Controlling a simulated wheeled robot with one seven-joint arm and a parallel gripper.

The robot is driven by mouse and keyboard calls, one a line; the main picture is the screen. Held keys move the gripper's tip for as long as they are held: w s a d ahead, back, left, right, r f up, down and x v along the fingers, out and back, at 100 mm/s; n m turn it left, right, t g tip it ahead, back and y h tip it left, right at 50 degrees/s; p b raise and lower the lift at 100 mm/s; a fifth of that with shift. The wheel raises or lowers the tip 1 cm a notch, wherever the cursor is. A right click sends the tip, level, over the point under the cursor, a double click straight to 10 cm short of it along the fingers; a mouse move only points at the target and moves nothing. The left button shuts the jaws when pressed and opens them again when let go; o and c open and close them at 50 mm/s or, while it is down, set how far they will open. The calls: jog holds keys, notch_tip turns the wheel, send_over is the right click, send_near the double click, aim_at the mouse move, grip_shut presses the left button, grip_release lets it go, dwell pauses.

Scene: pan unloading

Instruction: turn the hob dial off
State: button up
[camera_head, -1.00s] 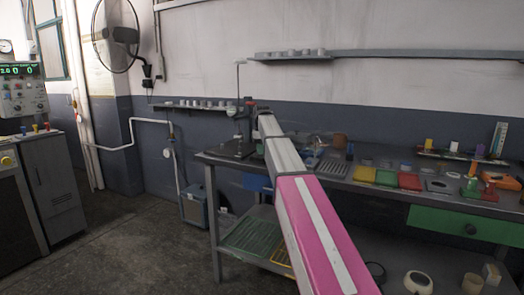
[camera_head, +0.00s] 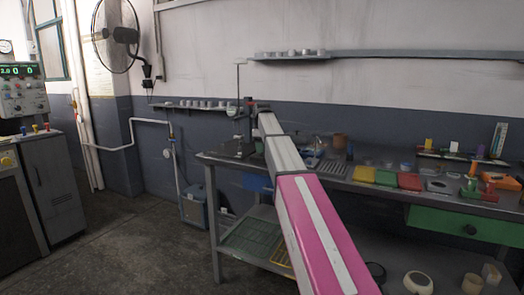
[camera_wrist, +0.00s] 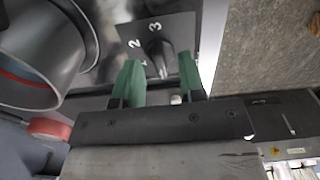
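The hob dial (camera_wrist: 157,50) is a dark knob on a dark panel printed with white 1, 2 and 3 in the wrist view. My gripper (camera_wrist: 159,62) has two green fingers spread apart, one on each side of the dial. A gap shows between each finger and the knob. How far the fingertips reach down beside it, I cannot tell. A dark grey pan (camera_wrist: 68,62) with a red line inside stands left of the dial. In the head view the hob (camera_head: 233,149) is a dark slab at the bench's left end; the dial cannot be made out there.
The bench edge and floor (camera_wrist: 255,50) lie just right of the dial panel in the wrist view. In the head view, yellow, green and red trays (camera_head: 387,177) stand farther right on the bench. A wall shelf (camera_head: 290,56) hangs above.

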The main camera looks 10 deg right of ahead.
notch_tip(320, 180, up, 10)
dwell(0.4)
jog(key=shift+f, duration=0.15)
